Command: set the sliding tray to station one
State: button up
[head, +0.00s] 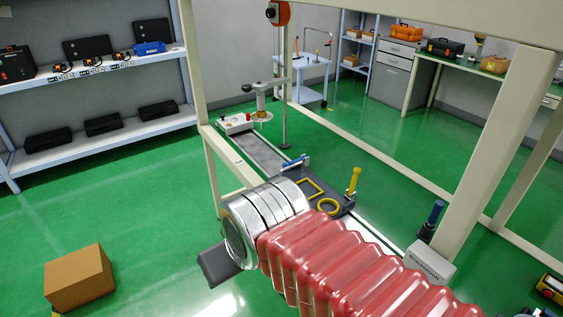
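The sliding tray (340,203) is a dark flat plate on a floor rail (262,154), near the middle of the head view. It carries a yellow square outline (309,188), a yellow ring (328,206), an upright yellow handle (353,181) and a blue-ended part (294,163) at its far left. My arm's red sleeve and silver wrist cover the tray's near side. A dark block past the wrist appears to be my gripper (217,264). It is left of the tray and apart from its visible part. Its fingers cannot be made out.
A cream frame with posts (496,150) surrounds the rail. A white station box with a press-like column (258,108) stands at the rail's far end. A grey box with a blue handle (430,262) sits at right. A cardboard box (78,278) lies on open green floor at left.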

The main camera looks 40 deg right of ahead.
aim_at(321, 196)
jog(key=i, duration=1.35)
jog(key=u, duration=0.2)
